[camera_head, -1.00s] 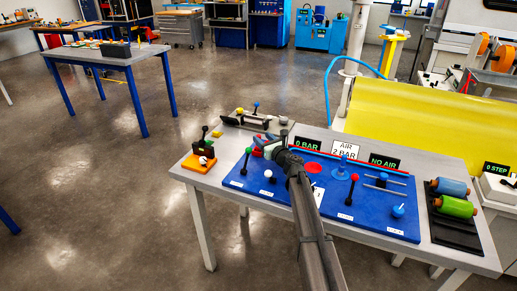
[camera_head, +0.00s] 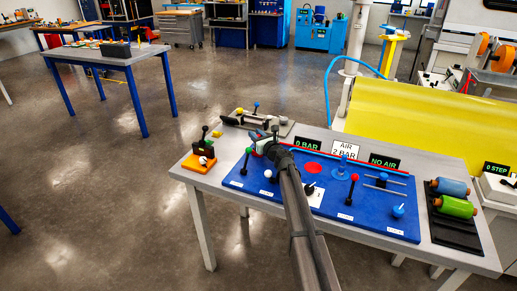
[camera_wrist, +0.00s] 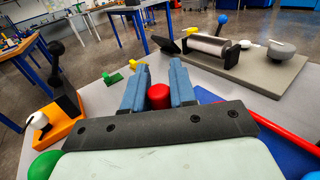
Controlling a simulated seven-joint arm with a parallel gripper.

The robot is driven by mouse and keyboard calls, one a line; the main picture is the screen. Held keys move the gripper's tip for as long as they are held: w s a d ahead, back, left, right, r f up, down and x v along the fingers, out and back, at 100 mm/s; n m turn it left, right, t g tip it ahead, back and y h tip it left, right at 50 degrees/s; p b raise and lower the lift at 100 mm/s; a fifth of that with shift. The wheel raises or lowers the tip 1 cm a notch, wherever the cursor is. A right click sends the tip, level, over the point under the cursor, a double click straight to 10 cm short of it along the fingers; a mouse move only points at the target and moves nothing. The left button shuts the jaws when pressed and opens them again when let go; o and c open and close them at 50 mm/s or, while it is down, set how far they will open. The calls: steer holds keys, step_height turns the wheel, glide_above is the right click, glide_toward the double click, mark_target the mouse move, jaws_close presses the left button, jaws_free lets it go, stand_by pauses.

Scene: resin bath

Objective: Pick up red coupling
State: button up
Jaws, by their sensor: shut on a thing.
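The red coupling (camera_wrist: 159,96) is a short red cylinder with a rounded top. In the wrist view it sits between the two blue fingers of my gripper (camera_wrist: 156,72), which are shut on it. In the head view my gripper (camera_head: 260,141) is over the far left part of the blue board, and the coupling is hidden there. I cannot tell whether the coupling's lower end touches anything.
The blue board (camera_head: 330,212) carries several upright ball-topped levers. An orange block (camera_head: 198,163) with a black knob stands left; a grey plate with a roller (camera_wrist: 210,46) lies behind. Bare grey table (camera_wrist: 110,90) shows around. Signs stand along the back edge.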

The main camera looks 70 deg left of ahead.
jaws_close()
steer(key=shift+r, duration=0.1)
